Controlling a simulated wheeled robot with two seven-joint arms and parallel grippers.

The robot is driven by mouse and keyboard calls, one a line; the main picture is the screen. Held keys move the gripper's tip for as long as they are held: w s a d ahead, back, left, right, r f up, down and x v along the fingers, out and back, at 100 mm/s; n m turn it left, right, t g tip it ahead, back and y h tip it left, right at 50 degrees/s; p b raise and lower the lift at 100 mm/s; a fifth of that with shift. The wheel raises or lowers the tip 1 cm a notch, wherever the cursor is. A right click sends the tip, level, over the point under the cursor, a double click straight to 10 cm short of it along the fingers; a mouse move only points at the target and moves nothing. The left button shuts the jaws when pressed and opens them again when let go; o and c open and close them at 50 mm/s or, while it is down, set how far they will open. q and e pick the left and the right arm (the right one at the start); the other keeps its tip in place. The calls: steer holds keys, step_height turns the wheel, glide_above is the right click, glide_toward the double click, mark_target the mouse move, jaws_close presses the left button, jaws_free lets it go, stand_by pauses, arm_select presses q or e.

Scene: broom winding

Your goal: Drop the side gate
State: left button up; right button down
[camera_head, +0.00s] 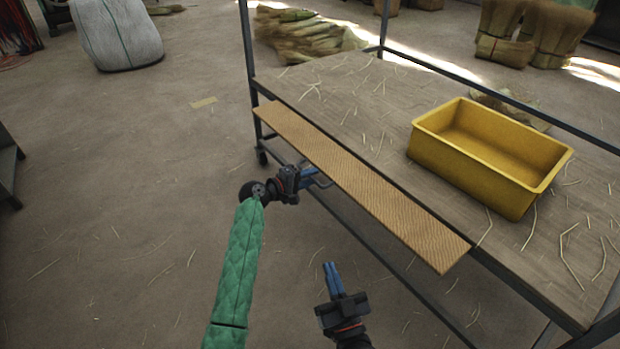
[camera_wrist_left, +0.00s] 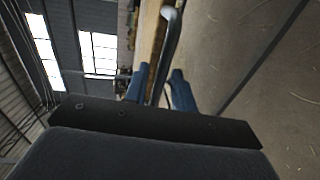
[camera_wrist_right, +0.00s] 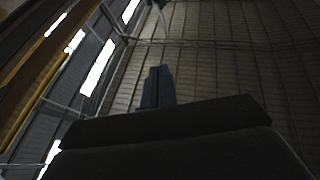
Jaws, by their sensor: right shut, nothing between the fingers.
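The side gate appears to be the long tan board (camera_head: 360,180) along the near side of the cart, level with the deck edge. A thin grey metal bar (camera_head: 323,182) sticks out below it near the middle. My left gripper (camera_head: 308,178) is at this bar, under the board's near edge. In the left wrist view the bar (camera_wrist_left: 170,42) runs between its two blue fingers, which look close against it; the gate's tan edge (camera_wrist_left: 150,30) is beside them. My right gripper (camera_head: 332,270) is shut and empty, apart from the gate; its fingers (camera_wrist_right: 157,88) are together.
A yellow bin (camera_head: 470,160) stands on the straw-strewn cart deck (camera_head: 350,105). The cart's dark frame posts and rails (camera_head: 249,40) surround it. A white sack (camera_head: 117,35) and straw bundles (camera_head: 305,35) are farther back. The floor left of the cart is mostly clear.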

arm_select(q)
steer(key=shift+d, duration=0.15)
steer(key=shift+c, duration=0.3)
jaws_close()
